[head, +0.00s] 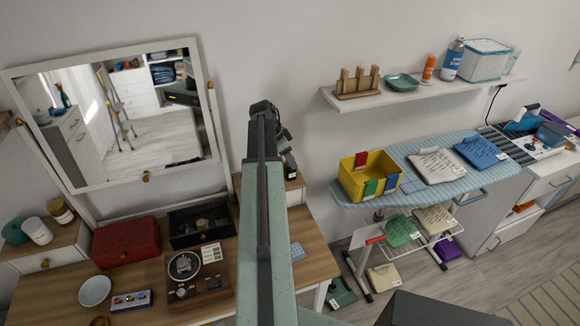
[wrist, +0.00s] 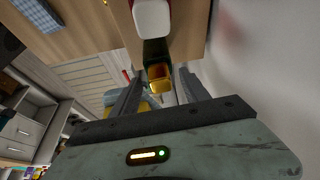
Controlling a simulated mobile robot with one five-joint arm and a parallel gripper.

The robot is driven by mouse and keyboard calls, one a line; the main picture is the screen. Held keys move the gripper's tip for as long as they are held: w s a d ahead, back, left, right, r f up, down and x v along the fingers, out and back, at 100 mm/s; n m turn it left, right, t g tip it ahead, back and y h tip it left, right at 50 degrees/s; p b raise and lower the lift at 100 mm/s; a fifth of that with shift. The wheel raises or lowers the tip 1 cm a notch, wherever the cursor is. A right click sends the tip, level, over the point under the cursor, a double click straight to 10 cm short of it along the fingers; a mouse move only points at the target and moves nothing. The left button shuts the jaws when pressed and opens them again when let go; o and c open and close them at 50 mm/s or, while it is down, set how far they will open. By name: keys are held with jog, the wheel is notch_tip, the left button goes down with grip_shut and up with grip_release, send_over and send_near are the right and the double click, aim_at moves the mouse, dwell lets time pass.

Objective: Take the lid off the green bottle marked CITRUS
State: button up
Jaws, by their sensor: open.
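In the wrist view a dark green bottle (wrist: 154,50) stands on a wooden surface, with an amber-yellow lid (wrist: 160,78) at its near end. Its marking cannot be read. My gripper (wrist: 160,82) is open, with one finger on each side of the lid; I cannot tell whether either finger touches it. In the head view a small dark bottle (head: 291,172), probably the same one, shows beside my arm on a small wooden drawer unit. My gripper (head: 285,142) is just above it there, partly hidden by my arm.
A white-topped container with red (wrist: 152,18) stands close behind the bottle in the wrist view. The wall is close by. In the head view, a mirror (head: 120,115), a dark open box (head: 200,222) and a red box (head: 126,242) are to the left.

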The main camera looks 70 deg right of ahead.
jog(key=shift+r, duration=0.1)
grip_shut()
